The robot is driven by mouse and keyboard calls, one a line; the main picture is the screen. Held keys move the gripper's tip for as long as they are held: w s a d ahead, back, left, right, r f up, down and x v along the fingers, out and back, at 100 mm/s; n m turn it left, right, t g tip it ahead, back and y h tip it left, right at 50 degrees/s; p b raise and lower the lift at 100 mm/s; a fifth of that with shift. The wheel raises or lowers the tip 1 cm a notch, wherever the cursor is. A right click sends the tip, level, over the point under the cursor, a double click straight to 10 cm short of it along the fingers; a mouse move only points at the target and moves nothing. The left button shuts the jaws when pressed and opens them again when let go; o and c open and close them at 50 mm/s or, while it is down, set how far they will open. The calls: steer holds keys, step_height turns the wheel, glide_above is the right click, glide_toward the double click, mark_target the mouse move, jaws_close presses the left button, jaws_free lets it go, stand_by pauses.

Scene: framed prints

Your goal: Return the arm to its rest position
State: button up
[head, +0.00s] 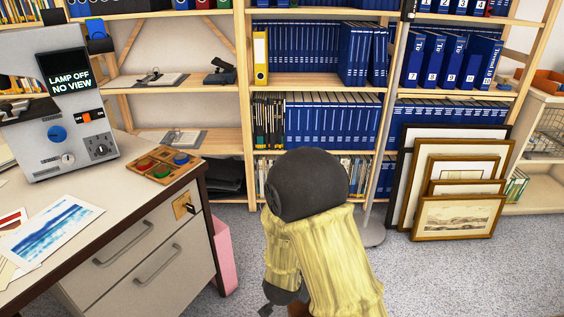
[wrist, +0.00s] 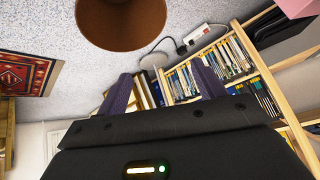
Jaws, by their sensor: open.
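My arm (head: 318,225) stands up in the lower middle of the head view, with a dark grey rounded joint on top and pale yellow links below it. It is folded, in front of the bookshelf and right of the desk. My gripper is hidden in the head view. In the wrist view my gripper (wrist: 162,78) shows two purple fingers spread apart, with nothing between them. Shelves and grey floor lie beyond the fingers.
A desk (head: 98,215) with a lamp-control box (head: 60,125) and prints stands at left. Bookshelves (head: 320,83) line the back. A thin pole (head: 391,120) and leaning framed prints (head: 458,218) stand at right. A brown round object (wrist: 122,22) tops the wrist view. Floor (head: 450,280) is clear at front right.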

steer(key=s+d+r+n+g+y+p, duration=0.1)
steer(key=s+d+r+n+g+p, duration=0.15)
steer(key=s+d+r, duration=0.55)
steer(key=s+d+r+n+g+y+p, duration=0.15)
steer(key=s+d+r+n, duration=0.3)
steer(key=r, duration=0.55)
step_height(320, 180, up, 38)
steer(key=p, duration=3.7)
steer(key=shift+s+a+f+m+p, duration=0.25)
steer(key=shift+s+a+m+p, duration=0.05)
steer(key=shift+a+p, duration=0.1)
steer(key=shift+c, duration=0.2)
